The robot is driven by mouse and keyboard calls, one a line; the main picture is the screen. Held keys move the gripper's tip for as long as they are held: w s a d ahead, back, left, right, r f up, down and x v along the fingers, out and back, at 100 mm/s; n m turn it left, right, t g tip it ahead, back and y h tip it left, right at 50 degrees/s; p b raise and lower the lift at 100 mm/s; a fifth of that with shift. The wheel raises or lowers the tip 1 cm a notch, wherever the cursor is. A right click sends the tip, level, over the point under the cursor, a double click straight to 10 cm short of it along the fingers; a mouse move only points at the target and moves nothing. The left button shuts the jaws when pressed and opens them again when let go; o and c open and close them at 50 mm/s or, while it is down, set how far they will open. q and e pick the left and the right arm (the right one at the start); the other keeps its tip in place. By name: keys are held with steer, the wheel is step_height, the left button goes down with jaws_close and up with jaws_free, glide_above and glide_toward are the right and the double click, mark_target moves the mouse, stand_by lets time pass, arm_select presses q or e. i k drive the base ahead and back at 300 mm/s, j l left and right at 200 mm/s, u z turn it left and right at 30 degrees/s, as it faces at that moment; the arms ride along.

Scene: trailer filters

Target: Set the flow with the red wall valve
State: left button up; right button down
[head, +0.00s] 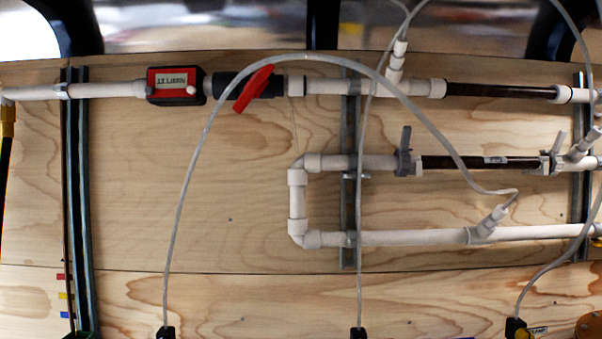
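The red valve handle (254,88) sits on a dark valve body (228,85) in the upper white pipe on the wooden wall. The handle is tilted across the pipe, its upper end to the right and its lower end below the pipe to the left. A red and black meter-like box (175,85) is on the same pipe just left of the valve. A grey hose arches close above and past the handle. Neither of my grippers shows in the head view.
A lower pipe loop (297,205) has grey clamps or valves (404,152). Thin grey hoses (175,225) hang in front of the wall. Metal rails (80,190) run vertically. Bare plywood (130,180) lies below the red box.

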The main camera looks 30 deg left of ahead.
mark_target(258, 82)
steer(key=u, duration=1.05)
